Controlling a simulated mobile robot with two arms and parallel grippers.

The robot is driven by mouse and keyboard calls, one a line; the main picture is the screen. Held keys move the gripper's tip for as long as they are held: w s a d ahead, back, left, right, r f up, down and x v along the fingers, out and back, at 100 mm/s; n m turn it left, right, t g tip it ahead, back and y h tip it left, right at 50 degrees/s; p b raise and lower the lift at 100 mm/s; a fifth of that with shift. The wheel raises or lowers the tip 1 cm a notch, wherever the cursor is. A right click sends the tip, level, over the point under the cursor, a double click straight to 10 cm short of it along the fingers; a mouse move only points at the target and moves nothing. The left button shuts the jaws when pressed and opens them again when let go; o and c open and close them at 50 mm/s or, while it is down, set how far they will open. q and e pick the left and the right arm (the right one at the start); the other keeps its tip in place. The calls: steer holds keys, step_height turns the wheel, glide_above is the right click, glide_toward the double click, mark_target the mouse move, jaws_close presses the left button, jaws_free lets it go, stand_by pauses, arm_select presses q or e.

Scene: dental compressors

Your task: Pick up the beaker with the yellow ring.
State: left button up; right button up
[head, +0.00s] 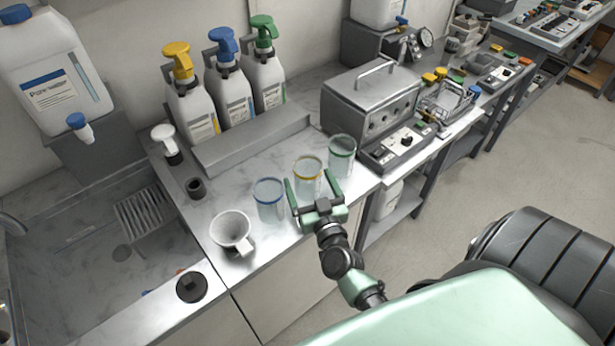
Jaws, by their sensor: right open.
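The beaker with the yellow ring (308,174) stands upright on the grey counter, in the middle of three clear beakers. A blue-ringed beaker (269,200) stands to its left and a green-ringed beaker (342,156) to its right. My right gripper (310,187) is open at the yellow-ringed beaker. One finger shows to the beaker's left and the other to its right; I cannot tell whether they touch it. The left finger is close to the blue-ringed beaker. My left gripper does not show.
A white mug-like cup (232,231) stands at the counter's front left. Pump bottles with yellow, blue and green heads (228,92) stand behind a grey ledge (250,140). A grey metal device (374,108) stands right of the beakers. A sink (110,235) lies left.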

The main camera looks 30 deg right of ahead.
mark_target(304, 171)
steer(key=x, duration=0.4)
steer(key=shift+a, duration=0.1)
steer(key=shift+w, duration=0.1)
steer(key=c, duration=1.4)
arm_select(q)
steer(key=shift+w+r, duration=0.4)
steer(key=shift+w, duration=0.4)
arm_select(e)
steer(key=shift+c, duration=0.2)
